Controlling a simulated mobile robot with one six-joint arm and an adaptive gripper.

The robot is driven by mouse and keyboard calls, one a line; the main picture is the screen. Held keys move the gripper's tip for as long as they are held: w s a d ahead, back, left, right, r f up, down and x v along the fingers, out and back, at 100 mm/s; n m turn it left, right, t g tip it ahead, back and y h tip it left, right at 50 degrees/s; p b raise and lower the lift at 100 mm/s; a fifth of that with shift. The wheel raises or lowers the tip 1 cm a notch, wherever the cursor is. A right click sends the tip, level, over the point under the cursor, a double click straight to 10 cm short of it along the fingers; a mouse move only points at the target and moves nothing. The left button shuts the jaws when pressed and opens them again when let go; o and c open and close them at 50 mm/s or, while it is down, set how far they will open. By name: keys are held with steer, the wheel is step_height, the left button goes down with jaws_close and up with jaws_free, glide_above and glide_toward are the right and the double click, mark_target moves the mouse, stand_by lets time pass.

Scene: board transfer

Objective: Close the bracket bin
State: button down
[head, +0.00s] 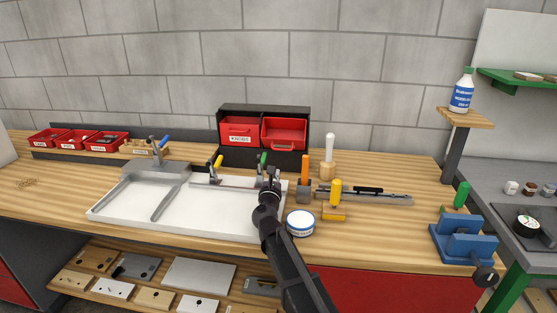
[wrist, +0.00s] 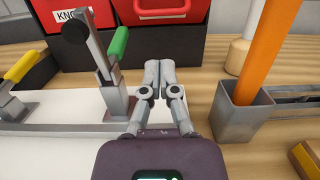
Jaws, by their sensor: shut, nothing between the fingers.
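The black bin housing (head: 265,110) stands at the back of the bench with two red bins. The left red bin (head: 238,128) has a white label, and the wrist view shows "KNO" on this left bin (wrist: 75,5). The right red bin (head: 284,133) appears pulled forward, its inside showing; no label on it is readable, so I cannot confirm it is the bracket bin. Part of the right bin (wrist: 228,8) shows at the top of the wrist view. My gripper (wrist: 160,68) is shut and empty, in front of and apart from the bins; it also shows in the head view (head: 270,176).
A green-handled clamp (wrist: 115,60) stands just left of my gripper, at the white tray (head: 120,212). An orange-handled tool in a grey holder (wrist: 240,115) stands to the right. A white round tin (head: 300,223) sits near my arm. Bare bench lies between gripper and right bin.

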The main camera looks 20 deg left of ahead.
steer(key=p, duration=0.1)
glide_toward(281, 141)
steer(key=shift+w+a+f, duration=0.15)
steer(key=shift+w+f, duration=0.3)
steer(key=shift+w, duration=0.4)
steer(key=shift+w+a+f, duration=0.2)
steer(key=shift+w+f, duration=0.25)
steer(key=shift+w, duration=0.4)
steer(key=shift+w+a+f, duration=0.15)
steer(key=shift+w+f, duration=0.3)
steer(key=shift+w, duration=0.45)
steer(key=shift+r+p, duration=0.55)
steer(key=shift+p, duration=0.15)
steer(key=shift+w+r, duration=0.1)
steer(key=shift+r, duration=0.05)
steer(key=shift+w+a+r+p, duration=0.1)
steer(key=shift+w+r+p, duration=0.15)
steer(key=shift+r+p, duration=0.4)
steer(key=shift+w+a+r+p, duration=0.1)
steer(key=shift+w+r+p, duration=0.2)
steer(key=shift+r+p, duration=0.35)
steer(key=w+r+p, duration=0.2)
steer(key=shift+w+a+r+p, duration=0.2)
steer(key=shift+w+p, duration=0.05)
steer(key=shift+p, duration=0.1)
steer(key=shift+s, duration=0.1)
